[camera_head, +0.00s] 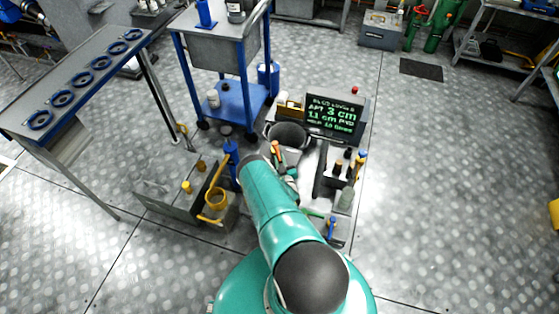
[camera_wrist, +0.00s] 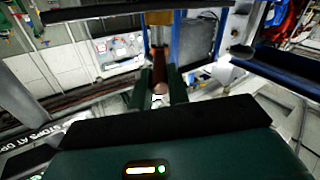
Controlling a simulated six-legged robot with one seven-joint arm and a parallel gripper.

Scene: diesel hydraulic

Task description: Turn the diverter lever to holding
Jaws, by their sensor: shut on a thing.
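My gripper (camera_wrist: 160,92) is at the centre of the wrist view, its two dark green fingers closed on a reddish-brown rod-like handle (camera_wrist: 159,72). The handle stands between the fingers below a yellowish block (camera_wrist: 158,18); I take it to be the diverter lever. In the head view my teal arm reaches forward, and the gripper (camera_head: 283,166) is near the dark bucket, beside a small orange-red piece (camera_head: 276,148). The arm and gripper hide much of the lever's mount there. I cannot read any holding mark or the lever's setting.
A dark round bucket (camera_head: 288,134) and a display with green text (camera_head: 335,116) stand just beyond. A blue cart (camera_head: 238,100) stands behind.

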